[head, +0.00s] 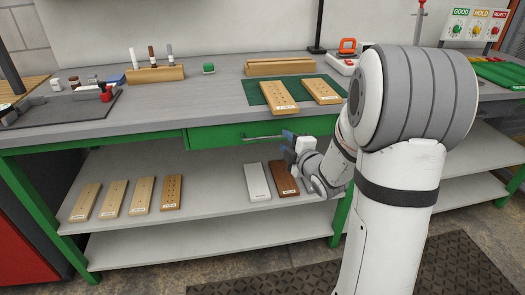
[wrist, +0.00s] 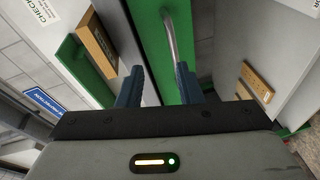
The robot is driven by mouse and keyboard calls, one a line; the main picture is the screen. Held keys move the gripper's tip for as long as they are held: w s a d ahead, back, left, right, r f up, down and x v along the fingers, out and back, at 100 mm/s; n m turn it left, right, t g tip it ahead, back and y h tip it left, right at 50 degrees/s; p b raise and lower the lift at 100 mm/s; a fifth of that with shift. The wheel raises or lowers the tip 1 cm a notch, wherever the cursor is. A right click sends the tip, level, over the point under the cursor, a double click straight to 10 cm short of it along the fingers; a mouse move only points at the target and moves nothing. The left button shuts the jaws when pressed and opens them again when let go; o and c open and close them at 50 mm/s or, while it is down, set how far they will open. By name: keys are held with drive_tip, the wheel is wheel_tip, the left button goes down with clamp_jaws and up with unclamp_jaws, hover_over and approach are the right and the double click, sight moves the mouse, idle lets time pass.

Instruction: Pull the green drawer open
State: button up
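The green drawer (head: 225,135) sits under the bench top, its front looking flush with the frame. Its slim metal handle (head: 262,138) runs along the front; my gripper covers the right part of it. In the wrist view the green drawer front (wrist: 150,28) runs up the middle, and the handle (wrist: 169,35) stands out ahead of my fingertips. My gripper (wrist: 158,68) is open, with its two blue-grey fingers apart and nothing held. The handle's near end lies close to the right fingertip; I cannot tell whether they touch. In the head view my gripper (head: 289,144) is at the handle's right end.
The lower shelf (head: 220,178) holds several wooden boards, a white board (head: 256,181) and a dark brown board (head: 284,178) below my gripper. On the bench top a green mat (head: 257,92) carries two wooden boards.

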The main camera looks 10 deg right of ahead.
sight(269, 141)
wheel_tip(269, 141, down, 5)
drive_tip(key=a+n+t+y+b, duration=0.1)
drive_tip(key=n+t+y+b, duration=0.15)
drive_tip(key=n+y, duration=0.2)
drive_tip(key=shift+h, duration=0.25)
drive_tip(key=x, duration=0.7)
drive_tip(key=shift+w+a+r+b, duration=0.15)
drive_tip(key=shift+w+b, duration=0.15)
drive_tip(key=shift+b, duration=0.05)
drive_tip(key=shift+c, duration=0.4)
clamp_jaws()
